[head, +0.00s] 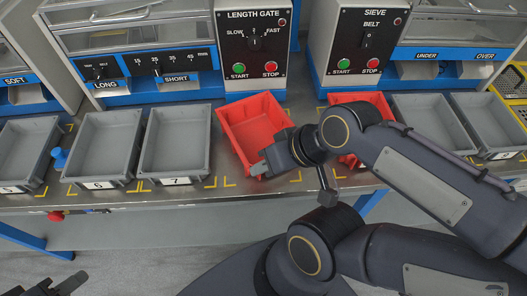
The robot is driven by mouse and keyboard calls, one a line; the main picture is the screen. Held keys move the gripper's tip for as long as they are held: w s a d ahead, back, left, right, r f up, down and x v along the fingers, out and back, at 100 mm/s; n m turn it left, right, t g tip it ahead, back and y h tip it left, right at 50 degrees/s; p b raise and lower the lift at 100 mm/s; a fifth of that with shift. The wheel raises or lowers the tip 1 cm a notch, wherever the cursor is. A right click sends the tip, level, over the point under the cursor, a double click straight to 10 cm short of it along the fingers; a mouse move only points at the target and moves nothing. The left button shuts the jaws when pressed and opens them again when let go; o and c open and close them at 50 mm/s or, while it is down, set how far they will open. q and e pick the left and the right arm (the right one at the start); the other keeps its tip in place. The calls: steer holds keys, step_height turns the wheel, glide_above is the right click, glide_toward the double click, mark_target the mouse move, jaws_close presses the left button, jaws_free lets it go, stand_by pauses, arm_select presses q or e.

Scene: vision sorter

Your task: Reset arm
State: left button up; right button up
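My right arm reaches in from the right across the bench. Its gripper (262,168) is at the front edge of a red bin (230,125), in front of the length gate panel. Whether its fingers are closed on the bin's rim or only beside it cannot be told. This red bin sits turned at an angle to the row. My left gripper (68,285) shows only in part at the bottom left corner, low in front of the bench and away from the bins. A second red bin (345,99) stands below the sieve panel, mostly hidden behind my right arm.
Grey bins (76,148) stand in a row on the bench at the left, and more grey bins (485,125) at the right. A blue peg-like object (59,157) stands between two left bins. The length gate panel (252,45) and sieve panel (357,45) rise behind.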

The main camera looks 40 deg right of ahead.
step_height(320, 180, up, 14)
steer(key=p, duration=1.4)
